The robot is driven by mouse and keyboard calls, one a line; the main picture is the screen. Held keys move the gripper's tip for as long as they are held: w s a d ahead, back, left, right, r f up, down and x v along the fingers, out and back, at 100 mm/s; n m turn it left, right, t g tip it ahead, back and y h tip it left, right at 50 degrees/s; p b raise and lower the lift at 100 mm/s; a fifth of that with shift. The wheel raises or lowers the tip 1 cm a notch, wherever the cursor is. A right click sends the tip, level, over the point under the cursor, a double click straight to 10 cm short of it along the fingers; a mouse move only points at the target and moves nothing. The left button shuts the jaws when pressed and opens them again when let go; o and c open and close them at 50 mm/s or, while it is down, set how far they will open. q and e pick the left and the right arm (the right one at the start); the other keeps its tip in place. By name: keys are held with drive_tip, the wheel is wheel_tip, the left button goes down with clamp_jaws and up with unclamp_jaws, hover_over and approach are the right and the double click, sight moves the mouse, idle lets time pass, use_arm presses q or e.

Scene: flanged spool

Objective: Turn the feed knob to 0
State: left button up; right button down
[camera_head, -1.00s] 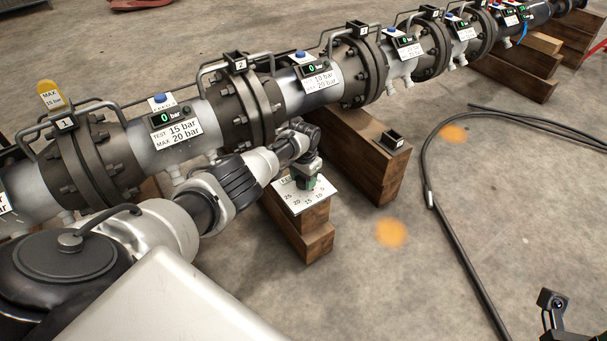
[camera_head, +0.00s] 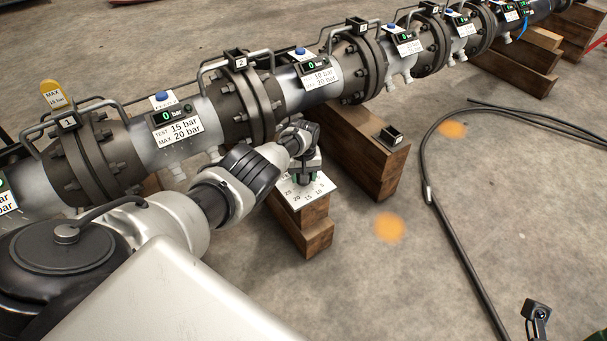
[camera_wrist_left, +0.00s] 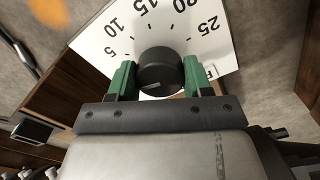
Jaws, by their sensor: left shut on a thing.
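The feed knob (camera_wrist_left: 158,70) is a round black knob on a white dial plate (camera_wrist_left: 222,52) marked 5 to 25. The plate also shows in the head view (camera_head: 322,187), on a wooden block below the pipe. My left gripper (camera_wrist_left: 152,78) is shut on the knob, a green finger on each side. A pale line on the knob points toward the lower left in the wrist view, below the 5. The 0 mark cannot be made out there. In the head view, my left gripper (camera_head: 306,177) hides the knob. A dark part of my right wrist (camera_head: 537,312) shows at lower right; its jaws cannot be read.
The flanged pipe (camera_head: 215,115) runs diagonally just behind my left arm, with pressure displays and handles. A wooden block (camera_head: 375,165) with a small black square socket (camera_head: 391,136) stands to the right. A black hose (camera_head: 440,225) lies on open floor.

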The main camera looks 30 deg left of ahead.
use_arm(q)
drive_tip(key=shift+n, duration=0.6)
drive_tip(key=shift+r, duration=0.1)
drive_tip(key=o, duration=0.9)
